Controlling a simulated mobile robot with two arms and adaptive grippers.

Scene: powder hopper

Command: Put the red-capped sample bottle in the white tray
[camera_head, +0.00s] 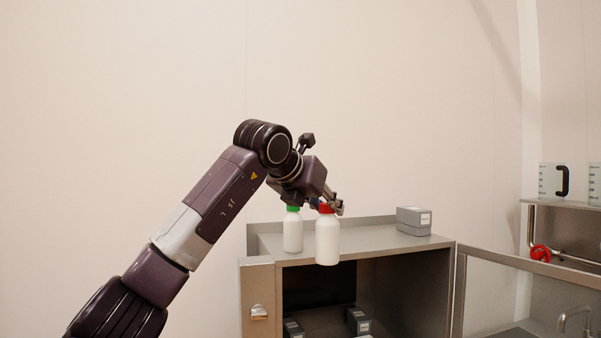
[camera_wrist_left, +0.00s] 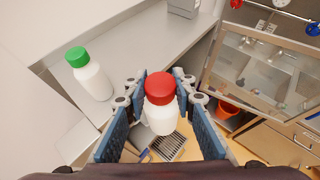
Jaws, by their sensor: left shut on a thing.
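The red-capped sample bottle (camera_head: 328,243) is white and hangs upright from my left gripper (camera_head: 330,204), at the front edge of the steel cabinet top. In the left wrist view the bottle (camera_wrist_left: 161,119) sits between the two blue-padded fingers, with its red cap facing the camera. My left gripper is shut on it. The bottle's base appears in front of the cabinet's open front, clear of the top. I cannot make out a white tray in either view. My right gripper is not in view.
A green-capped white bottle (camera_head: 292,233) stands on the cabinet top (camera_head: 375,239), just left of the held bottle. A grey box (camera_head: 413,221) stands at its back right. Grey boxes (camera_head: 358,321) lie inside the open cabinet. A glazed door (camera_head: 525,296) stands open at right.

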